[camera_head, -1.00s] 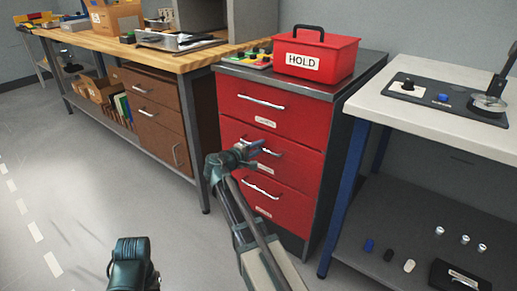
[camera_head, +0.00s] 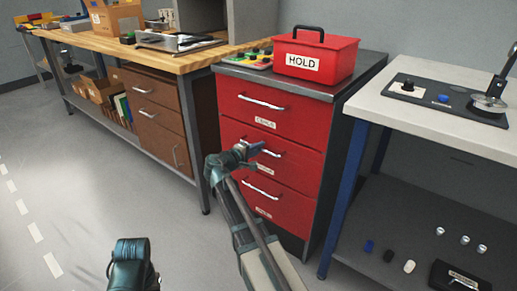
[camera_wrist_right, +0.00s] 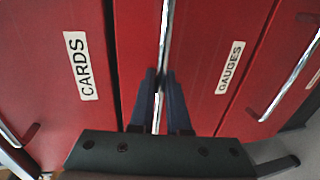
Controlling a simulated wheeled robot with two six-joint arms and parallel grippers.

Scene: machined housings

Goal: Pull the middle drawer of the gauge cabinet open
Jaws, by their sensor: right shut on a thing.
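The red gauge cabinet (camera_head: 311,150) has a stack of three drawers with silver bar handles. The middle drawer (camera_head: 297,163) looks flush with the others in the head view; a very small gap could not be told. In the wrist view its label reads GAUGES (camera_wrist_right: 230,68). My right gripper (camera_head: 252,150) is at the left part of the middle drawer's handle (camera_head: 271,152). The wrist view shows its two dark fingers (camera_wrist_right: 160,103) shut around the silver bar (camera_wrist_right: 166,42).
A red HOLD box (camera_head: 316,57) stands on the cabinet top. The upper drawer's label reads CARDS (camera_wrist_right: 80,65). A white-topped table (camera_head: 430,117) stands close on the right, a wooden bench (camera_head: 187,62) on the left. The floor in front is clear.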

